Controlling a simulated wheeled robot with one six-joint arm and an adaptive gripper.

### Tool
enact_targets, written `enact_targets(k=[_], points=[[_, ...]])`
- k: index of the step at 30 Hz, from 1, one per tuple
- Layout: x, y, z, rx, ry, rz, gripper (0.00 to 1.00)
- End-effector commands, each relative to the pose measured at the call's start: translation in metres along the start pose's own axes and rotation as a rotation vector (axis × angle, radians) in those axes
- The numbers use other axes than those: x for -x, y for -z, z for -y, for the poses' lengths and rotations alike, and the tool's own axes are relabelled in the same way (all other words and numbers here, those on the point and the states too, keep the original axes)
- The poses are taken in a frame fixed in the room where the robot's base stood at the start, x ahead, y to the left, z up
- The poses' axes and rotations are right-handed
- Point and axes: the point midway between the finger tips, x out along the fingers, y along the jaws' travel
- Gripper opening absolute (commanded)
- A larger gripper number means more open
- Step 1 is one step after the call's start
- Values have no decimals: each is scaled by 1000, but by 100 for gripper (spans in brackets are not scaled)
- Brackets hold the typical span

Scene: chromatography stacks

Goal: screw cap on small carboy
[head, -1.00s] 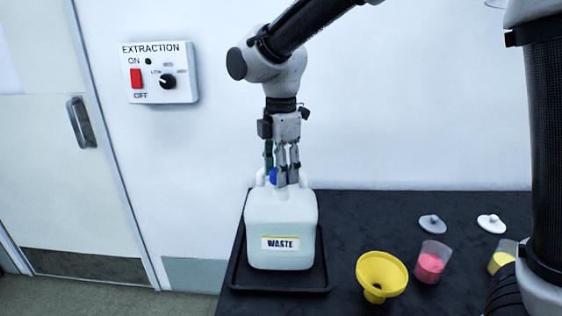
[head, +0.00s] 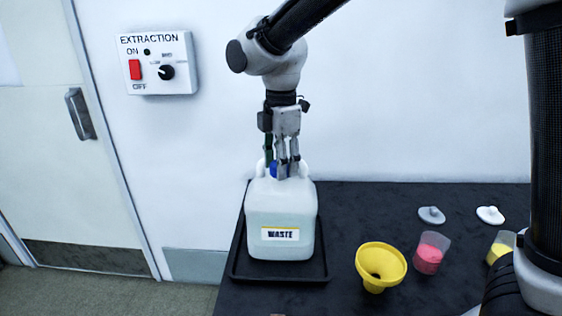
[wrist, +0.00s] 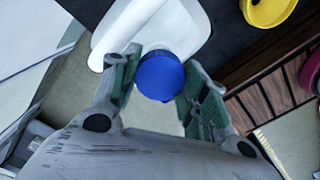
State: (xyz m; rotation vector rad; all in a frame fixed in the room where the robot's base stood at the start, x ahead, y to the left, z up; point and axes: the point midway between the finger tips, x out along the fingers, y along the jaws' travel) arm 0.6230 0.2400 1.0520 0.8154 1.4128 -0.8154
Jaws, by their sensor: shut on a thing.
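A white, squarish carboy (head: 280,216) with a "WASTE" label stands upright in a black tray (head: 236,264) on the dark bench. A blue cap (wrist: 159,76) is between the fingers of my gripper (wrist: 153,84) in the wrist view. In the head view my gripper (head: 281,170) points straight down over the top of the carboy, shut on the cap (head: 274,170). The cap is at the carboy's neck, partly hidden by the fingers. I cannot tell whether it is seated on the thread. Part of the carboy's white top (wrist: 150,30) shows behind the cap in the wrist view.
A yellow funnel (head: 381,264) lies to the right of the tray. A beaker of pink stuff (head: 430,254), a yellow-filled beaker (head: 500,248) and two lids (head: 431,214) (head: 490,214) are further right. An extraction switch box (head: 157,64) is on the wall.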

Motion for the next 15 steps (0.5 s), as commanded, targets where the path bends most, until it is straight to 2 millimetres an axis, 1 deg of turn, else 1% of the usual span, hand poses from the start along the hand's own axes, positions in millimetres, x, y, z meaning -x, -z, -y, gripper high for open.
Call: enact_targets(k=[15], points=[[-15, 0, 0, 0, 1, 1, 30]])
